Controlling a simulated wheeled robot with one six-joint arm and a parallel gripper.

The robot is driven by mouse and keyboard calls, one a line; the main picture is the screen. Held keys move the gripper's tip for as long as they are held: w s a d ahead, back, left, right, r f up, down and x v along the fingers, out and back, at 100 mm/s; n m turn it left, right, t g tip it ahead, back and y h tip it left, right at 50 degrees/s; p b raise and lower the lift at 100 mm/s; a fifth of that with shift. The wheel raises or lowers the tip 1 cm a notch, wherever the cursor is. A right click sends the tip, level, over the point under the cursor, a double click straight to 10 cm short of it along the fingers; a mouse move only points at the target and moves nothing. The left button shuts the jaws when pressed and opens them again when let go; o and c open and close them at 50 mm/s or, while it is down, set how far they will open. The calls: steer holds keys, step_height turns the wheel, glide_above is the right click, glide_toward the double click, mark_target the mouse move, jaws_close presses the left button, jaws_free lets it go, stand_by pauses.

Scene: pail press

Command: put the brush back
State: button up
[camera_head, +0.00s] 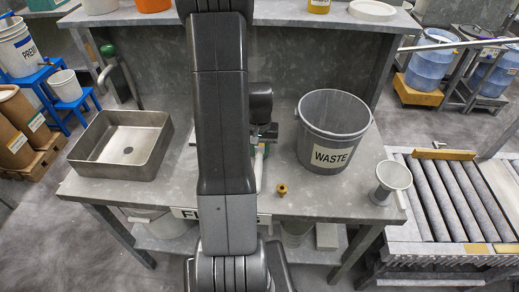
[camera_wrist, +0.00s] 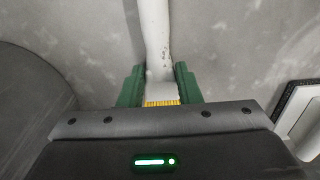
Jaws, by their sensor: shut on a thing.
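The brush (camera_wrist: 157,45) has a long white handle with worn spots and a yellow bristle edge. In the wrist view it lies between the two green fingers of my gripper (camera_wrist: 160,84), which is shut on it. Its handle runs away toward the top of the picture. In the head view my gripper (camera_head: 265,135) is above the grey bench, mostly hidden behind my own arm. A white piece of the brush handle (camera_head: 258,166) shows just below it. I cannot tell whether the brush touches the bench.
On the bench (camera_head: 225,195) stand a metal basin (camera_head: 150,165) at left, a grey WASTE pail (camera_head: 333,157) at right, a small brass piece (camera_head: 281,190) near the front and a funnel-like cup (camera_head: 393,175) at the right corner. A raised shelf (camera_head: 290,14) runs behind.

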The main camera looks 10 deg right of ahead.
mark_target(260, 152)
steer(key=o, duration=1)
step_height(260, 152, up, 12)
steer(key=shift+r, duration=0.1)
